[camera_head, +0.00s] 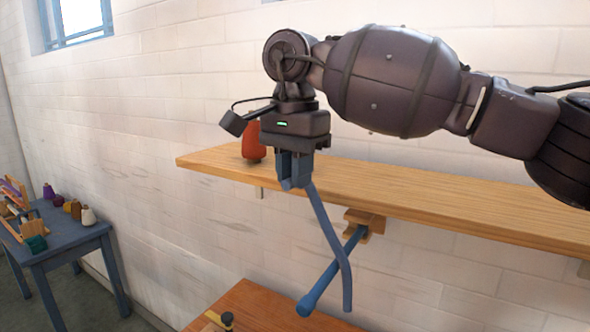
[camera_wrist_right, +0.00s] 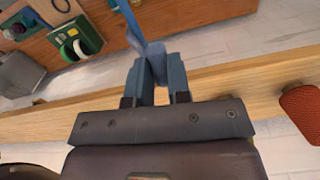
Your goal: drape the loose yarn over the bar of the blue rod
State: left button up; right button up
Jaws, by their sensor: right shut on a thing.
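My right gripper (camera_head: 293,182) hangs down in front of the wooden shelf, shut on the upper end of the loose blue yarn (camera_head: 325,228). The yarn slants down to the right, then bends and hangs straight down. The blue rod (camera_head: 323,286) sticks out from a wooden bracket under the shelf and has a thicker knob at its near end. In the head view the yarn crosses in front of the rod; I cannot tell whether they touch. In the right wrist view the yarn (camera_wrist_right: 133,27) runs up from between my fingers (camera_wrist_right: 159,80). My left gripper is not in view.
A red wool cone (camera_head: 252,143) stands on the shelf (camera_head: 430,193) just behind my right gripper. A wooden table (camera_head: 270,307) lies below the rod. A blue table (camera_head: 62,235) with several cones stands at the left. The wall between is bare.

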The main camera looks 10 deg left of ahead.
notch_tip(320, 180, down, 9)
jog(key=a+b, duration=0.1)
jog(key=b, duration=0.2)
jog(key=shift+w+a, duration=0.2)
jog(key=shift+w, duration=0.05)
jog(key=shift+f, duration=0.1)
dwell(0.4)
jog(key=shift+d, duration=0.1)
